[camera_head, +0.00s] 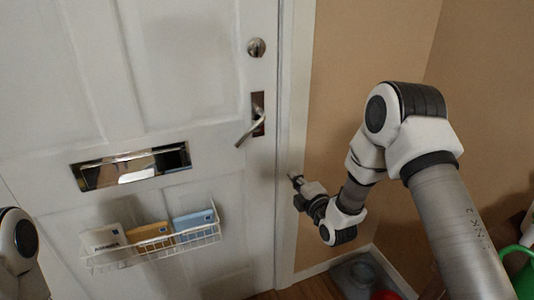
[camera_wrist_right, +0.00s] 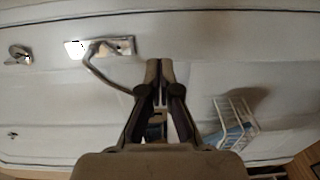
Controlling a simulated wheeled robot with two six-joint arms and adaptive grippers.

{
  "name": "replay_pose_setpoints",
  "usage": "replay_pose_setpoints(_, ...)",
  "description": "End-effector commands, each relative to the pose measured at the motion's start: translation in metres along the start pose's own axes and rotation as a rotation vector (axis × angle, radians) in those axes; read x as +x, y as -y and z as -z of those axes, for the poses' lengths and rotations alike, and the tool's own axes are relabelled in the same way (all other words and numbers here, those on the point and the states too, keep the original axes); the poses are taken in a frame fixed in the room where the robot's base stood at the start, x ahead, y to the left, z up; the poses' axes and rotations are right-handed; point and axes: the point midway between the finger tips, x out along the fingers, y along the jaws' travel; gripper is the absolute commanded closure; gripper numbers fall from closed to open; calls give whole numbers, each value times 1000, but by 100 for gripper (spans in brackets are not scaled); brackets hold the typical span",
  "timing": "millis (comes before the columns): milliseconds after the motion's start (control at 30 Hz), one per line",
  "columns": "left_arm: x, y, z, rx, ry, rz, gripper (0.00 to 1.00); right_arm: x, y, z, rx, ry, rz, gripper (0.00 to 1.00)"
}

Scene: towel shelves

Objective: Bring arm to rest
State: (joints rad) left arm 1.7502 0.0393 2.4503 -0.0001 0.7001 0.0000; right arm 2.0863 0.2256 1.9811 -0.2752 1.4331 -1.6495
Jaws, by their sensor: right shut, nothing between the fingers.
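My right arm (camera_head: 440,190) reaches in from the right of the head view, bent at the elbow. Its gripper (camera_head: 295,178) points left toward the door frame and touches nothing that I can see. In the right wrist view the two fingers of the right gripper (camera_wrist_right: 158,68) are together with nothing between them. Part of my left arm (camera_head: 18,245) shows at the left edge of the head view; its gripper is out of view.
A white door (camera_head: 200,60) fills the left and middle. It has a lever handle (camera_head: 252,128), a lock (camera_head: 256,47), a mail slot (camera_head: 130,168) and a wire basket (camera_head: 155,248) holding packets. A tan wall (camera_head: 350,60) is behind my right arm. A green watering can (camera_head: 522,265) stands at lower right.

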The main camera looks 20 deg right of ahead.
Motion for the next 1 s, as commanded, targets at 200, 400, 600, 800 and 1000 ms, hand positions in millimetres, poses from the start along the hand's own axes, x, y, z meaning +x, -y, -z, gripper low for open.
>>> replay_pose_setpoints(200, -14, 0, 0, -1, 0, 0, 65, -10, 25, 10, -3, -18, 69, 100)
replay_pose_setpoints(400, -40, 0, 0, -1, 0, 0, 65, -105, 136, 50, 131, -20, 486, 100)
replay_pose_setpoints(600, -54, 0, 0, -1, 0, 0, 65, -267, 220, 72, 637, 338, 1036, 100)
replay_pose_setpoints(800, -52, 0, 0, -1, 0, 0, 65, -388, 231, 73, 1134, 1051, 1220, 100)
replay_pose_setpoints(1000, -52, 0, 0, -1, 0, 0, 65, -401, 232, 73, 1305, 1285, 1147, 100)
